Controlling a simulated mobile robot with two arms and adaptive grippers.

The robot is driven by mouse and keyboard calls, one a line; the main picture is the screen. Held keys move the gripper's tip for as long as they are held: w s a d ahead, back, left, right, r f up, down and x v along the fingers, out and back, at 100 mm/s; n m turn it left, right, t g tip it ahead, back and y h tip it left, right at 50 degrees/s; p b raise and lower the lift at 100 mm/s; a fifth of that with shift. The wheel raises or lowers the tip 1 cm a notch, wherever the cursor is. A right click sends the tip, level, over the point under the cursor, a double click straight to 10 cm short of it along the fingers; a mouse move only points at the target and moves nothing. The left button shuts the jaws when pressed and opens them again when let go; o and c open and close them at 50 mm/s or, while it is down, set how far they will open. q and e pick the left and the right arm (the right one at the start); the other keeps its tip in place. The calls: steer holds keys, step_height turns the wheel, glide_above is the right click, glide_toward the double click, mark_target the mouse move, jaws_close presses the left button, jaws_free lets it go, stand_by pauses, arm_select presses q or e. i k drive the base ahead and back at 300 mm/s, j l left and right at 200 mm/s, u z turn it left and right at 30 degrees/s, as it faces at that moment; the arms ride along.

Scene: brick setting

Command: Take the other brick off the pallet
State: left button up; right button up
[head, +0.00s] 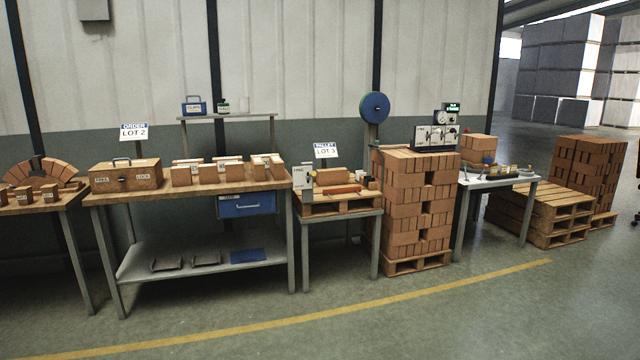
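A small wooden pallet (335,208) lies on a grey metal stand (376,240) near the middle of the head view, under a sign (326,150) reading "PALLET LOT 3". A flat, redder brick (343,189) lies along its front part. A paler tan brick (326,177) is behind it, and small tan blocks (370,183) are at the right end. A white upright labelled object (302,182) at the left end partly hides what is there. Neither of my grippers is in view.
Left of the stand is a workbench (200,190) with a labelled brick box (125,176) and several brick sets under an "ORDER LOT 2" sign (134,131). Right of it, a tall brick stack (402,215) stands close by. The floor (400,325) in front is clear.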

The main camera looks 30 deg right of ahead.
mark_target(330, 176)
steer(key=z, duration=1.2)
steer(key=i, duration=2.1)
steer(key=i+l+z, duration=0.15)
steer(key=i, duration=2)
